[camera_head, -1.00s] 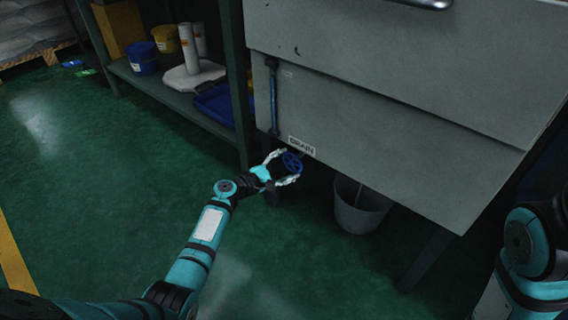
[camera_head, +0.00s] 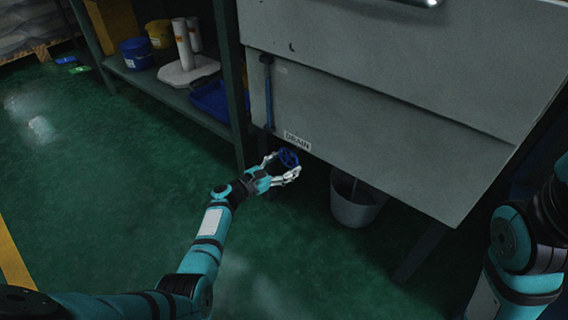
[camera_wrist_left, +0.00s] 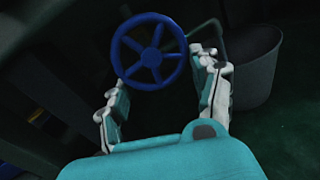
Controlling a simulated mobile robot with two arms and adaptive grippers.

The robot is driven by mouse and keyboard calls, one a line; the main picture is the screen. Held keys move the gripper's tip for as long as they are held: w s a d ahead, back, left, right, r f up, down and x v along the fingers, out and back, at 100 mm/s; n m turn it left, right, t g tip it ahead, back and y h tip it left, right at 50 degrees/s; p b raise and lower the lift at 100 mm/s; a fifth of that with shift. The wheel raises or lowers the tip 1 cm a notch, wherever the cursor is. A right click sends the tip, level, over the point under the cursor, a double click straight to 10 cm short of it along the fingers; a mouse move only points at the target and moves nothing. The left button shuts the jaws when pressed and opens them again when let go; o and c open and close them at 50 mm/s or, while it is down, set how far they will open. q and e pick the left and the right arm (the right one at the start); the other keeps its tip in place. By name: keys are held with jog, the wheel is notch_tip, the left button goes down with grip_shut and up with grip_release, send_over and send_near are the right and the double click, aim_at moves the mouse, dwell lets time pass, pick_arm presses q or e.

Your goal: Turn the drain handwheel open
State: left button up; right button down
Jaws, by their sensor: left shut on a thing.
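The blue drain handwheel (camera_head: 288,158) sits below the white DRAIN label (camera_head: 297,141) at the lower edge of the grey tank (camera_head: 370,130). My left gripper (camera_head: 281,168) is at the wheel, with its white fingers on either side of it, shut on it. In the left wrist view the spoked handwheel (camera_wrist_left: 150,52) shows whole, beyond and between the fingers of the left gripper (camera_wrist_left: 165,100). Finger contact with the rim is hard to see there. Only part of my right arm shows at the right edge; its gripper is out of view.
A grey bucket (camera_head: 354,200) stands on the floor under the tank, right of the wheel; it also shows in the left wrist view (camera_wrist_left: 247,70). A shelf (camera_head: 170,88) with buckets and a blue tray (camera_head: 212,100) stands left. The green floor in front is clear.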

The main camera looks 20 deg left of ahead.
pick_arm(q)
jog(key=shift+w+a+r, duration=0.25)
jog(key=shift+r, duration=0.05)
jog(key=o, duration=0.8)
jog(key=shift+o, duration=0.4)
jog(key=shift+f, duration=0.1)
jog(key=shift+s+d+f, duration=0.1)
jog(key=shift+s, duration=0.05)
jog(key=v, duration=1.2)
